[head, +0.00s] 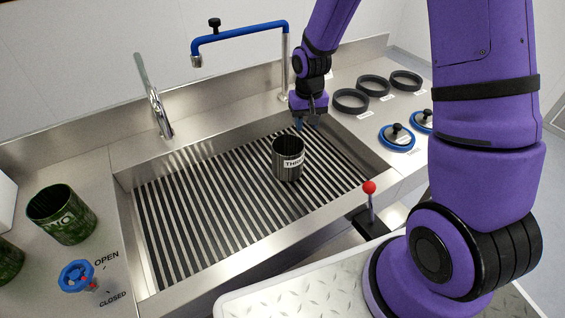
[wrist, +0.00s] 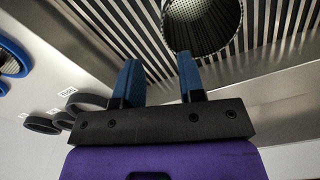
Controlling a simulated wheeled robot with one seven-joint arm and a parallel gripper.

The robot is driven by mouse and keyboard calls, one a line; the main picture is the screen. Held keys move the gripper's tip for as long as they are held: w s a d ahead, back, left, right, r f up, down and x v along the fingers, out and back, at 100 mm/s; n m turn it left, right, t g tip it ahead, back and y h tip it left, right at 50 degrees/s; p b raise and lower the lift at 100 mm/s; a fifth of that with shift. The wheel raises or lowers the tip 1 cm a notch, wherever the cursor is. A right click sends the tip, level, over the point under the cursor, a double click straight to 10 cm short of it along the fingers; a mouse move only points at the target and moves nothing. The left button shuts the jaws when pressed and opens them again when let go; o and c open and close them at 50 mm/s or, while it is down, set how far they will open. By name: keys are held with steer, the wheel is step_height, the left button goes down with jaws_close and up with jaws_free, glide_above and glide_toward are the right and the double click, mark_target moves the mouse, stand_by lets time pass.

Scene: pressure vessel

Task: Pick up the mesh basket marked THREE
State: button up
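The mesh basket (head: 288,160) is a dark grey metal cylinder with a white label that appears to read THREE. It stands upright on the slatted grate (head: 190,205) of the sink. In the wrist view the open mouth of the basket (wrist: 203,25) shows above and slightly right of the fingers, cut off by the top edge, and its inside looks empty. My gripper (head: 306,122) is just behind and right of the basket, above the grate. In the wrist view the two blue fingers of my gripper (wrist: 159,60) are apart with nothing between them.
A blue swing spout (head: 240,35) and a faucet (head: 155,105) rise behind the sink. Black rings (head: 351,101) and blue lids (head: 397,138) lie on the right counter. A red-knobbed lever (head: 369,187) stands in front. Green baskets (head: 62,215) and a blue handwheel (head: 77,276) are at left.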

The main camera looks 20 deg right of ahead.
mark_target(288, 158)
steer(key=shift+a+f, duration=0.15)
steer(key=shift+f, duration=2.65)
steer(key=shift+a+f, duration=0.15)
steer(key=shift+f, duration=2.6)
jaws_close()
steer(key=shift+w, duration=0.1)
